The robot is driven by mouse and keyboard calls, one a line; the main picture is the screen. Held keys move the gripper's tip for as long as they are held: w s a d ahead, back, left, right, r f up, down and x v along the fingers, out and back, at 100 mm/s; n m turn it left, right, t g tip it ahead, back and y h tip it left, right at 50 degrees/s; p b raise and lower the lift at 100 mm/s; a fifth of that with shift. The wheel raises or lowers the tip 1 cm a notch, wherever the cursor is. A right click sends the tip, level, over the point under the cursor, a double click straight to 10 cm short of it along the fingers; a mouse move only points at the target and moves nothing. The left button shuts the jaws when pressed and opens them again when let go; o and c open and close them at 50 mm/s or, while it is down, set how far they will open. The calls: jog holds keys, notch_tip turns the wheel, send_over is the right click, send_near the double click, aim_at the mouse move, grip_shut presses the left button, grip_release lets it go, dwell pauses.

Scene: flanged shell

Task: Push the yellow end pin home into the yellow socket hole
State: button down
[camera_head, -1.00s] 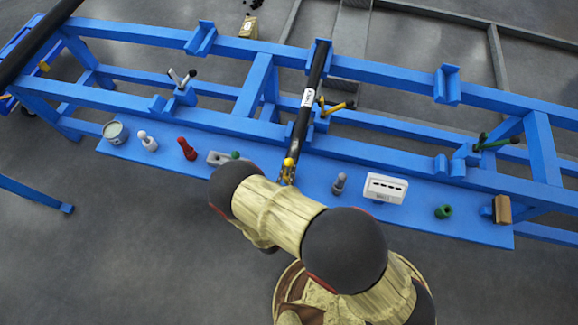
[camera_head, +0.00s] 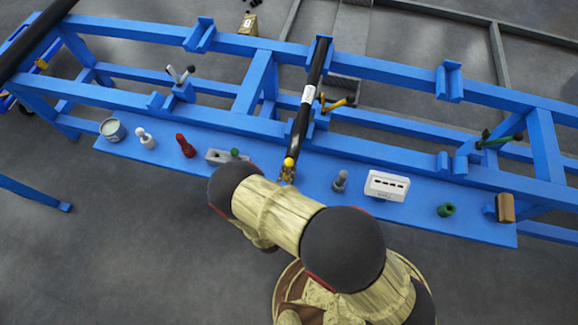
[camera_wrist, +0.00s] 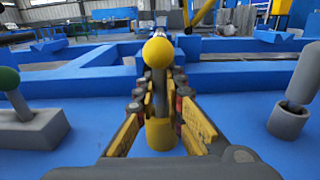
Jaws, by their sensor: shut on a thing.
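The yellow ball head of the pin (camera_head: 289,162) shows at the near end of a black tube in the head view. In the wrist view the yellow ball (camera_wrist: 158,52) stands upright on a grey shaft, centred above my gripper. My gripper (camera_wrist: 160,95) is shut on this pin, with a finger on each side of the shaft. A yellow cylinder (camera_wrist: 160,134) shows low between the fingers, in line with the shaft; I cannot tell whether it is the socket or part of the pin. The socket hole itself is hidden. My gripper is small in the head view (camera_head: 287,175).
The black tube (camera_head: 302,120) lies across the blue rack (camera_head: 380,84), beside a yellow-handled clamp (camera_head: 338,104). On the blue shelf stand a green-knobbed grey block (camera_head: 222,158), a grey pin (camera_head: 340,181), a white box (camera_head: 387,185) and a red pin (camera_head: 186,147).

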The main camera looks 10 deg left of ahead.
jog(key=shift+f+b, duration=0.6)
jog(key=shift+f, duration=0.2)
jog(key=c, duration=1.8)
grip_release()
jog(key=shift+s+a, duration=0.15)
jog(key=shift+s, duration=1.75)
jog(key=shift+s+a, duration=0.15)
jog(key=shift+s, duration=1.7)
